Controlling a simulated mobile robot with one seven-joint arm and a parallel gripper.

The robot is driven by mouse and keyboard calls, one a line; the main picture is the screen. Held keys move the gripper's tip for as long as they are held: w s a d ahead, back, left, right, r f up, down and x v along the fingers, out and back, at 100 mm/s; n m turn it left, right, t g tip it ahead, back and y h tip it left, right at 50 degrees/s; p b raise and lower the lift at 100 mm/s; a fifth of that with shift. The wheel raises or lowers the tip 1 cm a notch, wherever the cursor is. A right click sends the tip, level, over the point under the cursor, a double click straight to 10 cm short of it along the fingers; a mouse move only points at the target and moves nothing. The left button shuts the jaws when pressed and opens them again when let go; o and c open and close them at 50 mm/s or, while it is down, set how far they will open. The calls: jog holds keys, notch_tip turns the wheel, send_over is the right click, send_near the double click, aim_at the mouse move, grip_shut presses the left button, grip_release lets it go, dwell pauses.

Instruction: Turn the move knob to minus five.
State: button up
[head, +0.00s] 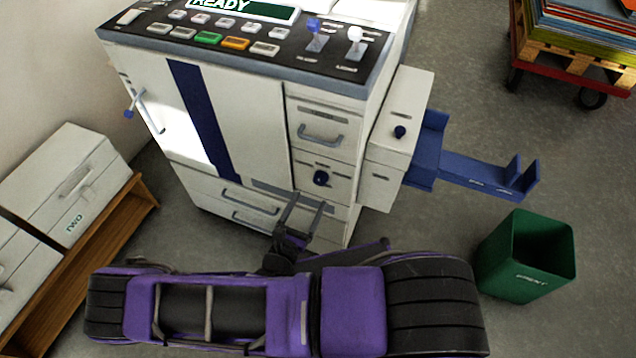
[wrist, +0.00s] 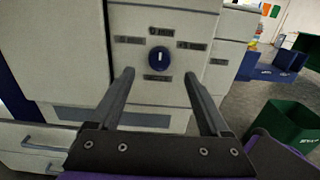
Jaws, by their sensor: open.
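A round dark blue knob (wrist: 158,58) with a pale pointer mark sits on the white front panel of the copier. Its pointer looks about upright. My gripper (wrist: 158,75) is open and empty. Its fingers point at the panel, spread to the left and right just below the knob and apart from it. In the head view my gripper (head: 310,201) is just below the knob.
The copier (head: 240,140) has a READY display on top. Another dark knob (head: 399,131) is on its side unit, by a blue tray (head: 470,172). A green bin (head: 525,255) stands right. A wooden shelf (head: 100,245) holds white boxes left.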

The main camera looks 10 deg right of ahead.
aim_at(319, 182)
jog(key=x, duration=0.7)
jog(key=shift+w+d, duration=0.2)
jog(key=shift+w, duration=0.1)
grip_shut()
